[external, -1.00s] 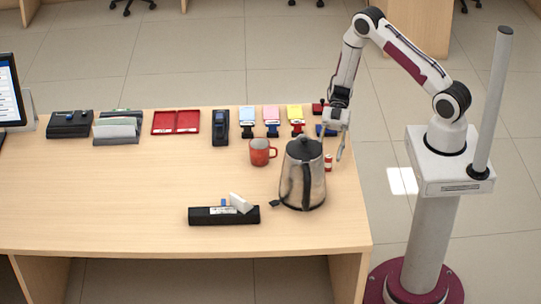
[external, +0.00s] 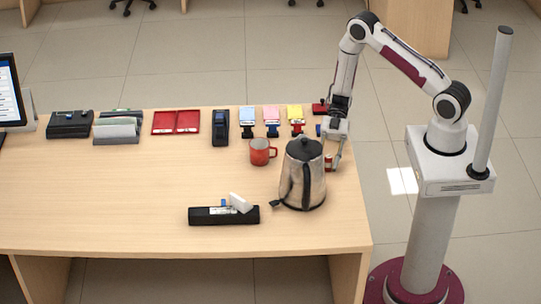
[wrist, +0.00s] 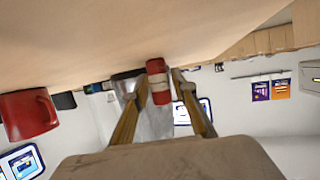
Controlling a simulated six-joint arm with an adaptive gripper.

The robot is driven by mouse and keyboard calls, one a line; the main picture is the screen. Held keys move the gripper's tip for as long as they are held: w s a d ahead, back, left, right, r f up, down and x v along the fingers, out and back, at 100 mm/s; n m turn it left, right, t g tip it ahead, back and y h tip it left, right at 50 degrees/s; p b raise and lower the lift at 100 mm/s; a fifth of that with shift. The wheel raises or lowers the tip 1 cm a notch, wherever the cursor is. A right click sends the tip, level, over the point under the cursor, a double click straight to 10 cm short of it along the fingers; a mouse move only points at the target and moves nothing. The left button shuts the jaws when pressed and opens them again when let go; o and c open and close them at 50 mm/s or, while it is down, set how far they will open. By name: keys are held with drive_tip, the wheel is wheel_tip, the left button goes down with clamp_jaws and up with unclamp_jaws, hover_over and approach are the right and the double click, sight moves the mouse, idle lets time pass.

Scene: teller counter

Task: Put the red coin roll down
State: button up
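The red coin roll (external: 328,161), red with a pale band, stands upright on the counter just right of the steel kettle (external: 316,178). In the wrist view the roll (wrist: 158,82) is between the two fingertips of my gripper (wrist: 159,90), with a narrow gap on each side. My gripper (external: 332,160) points down at the roll and is open. In the external view a finger partly covers the roll. The wrist picture has the counter (wrist: 90,45) at its top.
The red mug (external: 260,152) stands left of the kettle. Card stands (external: 271,118), a red tray (external: 176,121) and a black device (external: 220,127) line the back. A black holder (external: 224,215) lies in front. The left middle of the counter (external: 110,190) is clear.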

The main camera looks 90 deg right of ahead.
sight(329, 156)
clamp_jaws()
drive_tip(key=shift+r, duration=0.2)
drive_tip(key=shift+r, duration=4.85)
